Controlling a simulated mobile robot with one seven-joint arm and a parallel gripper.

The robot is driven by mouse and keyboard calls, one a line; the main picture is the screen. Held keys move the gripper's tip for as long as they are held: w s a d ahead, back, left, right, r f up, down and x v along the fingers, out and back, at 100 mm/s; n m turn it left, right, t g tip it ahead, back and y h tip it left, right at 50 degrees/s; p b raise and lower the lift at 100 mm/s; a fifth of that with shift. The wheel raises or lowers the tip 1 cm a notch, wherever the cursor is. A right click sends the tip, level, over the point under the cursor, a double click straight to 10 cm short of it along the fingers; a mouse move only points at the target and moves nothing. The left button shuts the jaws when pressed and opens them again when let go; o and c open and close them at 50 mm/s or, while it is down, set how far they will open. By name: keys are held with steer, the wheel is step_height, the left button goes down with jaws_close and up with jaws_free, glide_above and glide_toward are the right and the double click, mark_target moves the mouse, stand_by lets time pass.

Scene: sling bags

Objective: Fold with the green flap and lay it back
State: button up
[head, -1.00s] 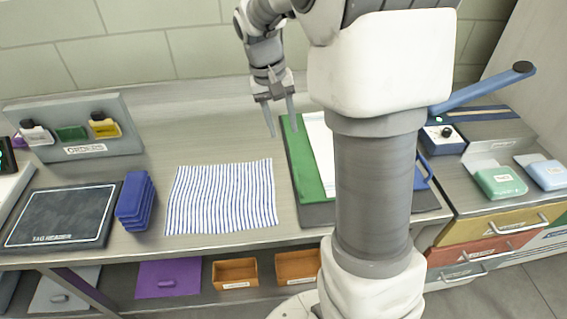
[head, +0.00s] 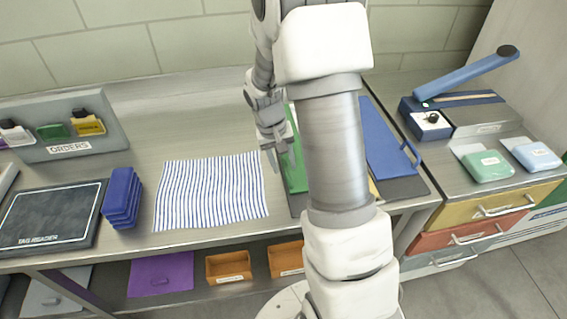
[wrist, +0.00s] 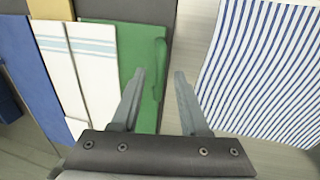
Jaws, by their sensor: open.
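The green flap (head: 294,168) lies flat on the board at the left of my arm column, partly hidden by my arm. It also shows in the wrist view (wrist: 132,50), with a raised green handle (wrist: 159,68) along its edge nearest the striped cloth. My gripper (head: 281,158) is over that edge in the head view. In the wrist view my gripper (wrist: 158,80) is open and empty, with the handle in line with the gap between its fingertips. I cannot tell its height above the handle.
A blue-striped white cloth (head: 210,192) lies flat beside the green flap. A white panel with blue-grey stripes (wrist: 78,40) and a blue flap (head: 385,140) lie on the other side. Blue blocks (head: 121,198) are stacked further left. A blue-handled press (head: 465,75) stands at right.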

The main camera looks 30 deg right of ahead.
steer(key=shift+f, duration=0.1)
jaws_close()
stand_by(1.4)
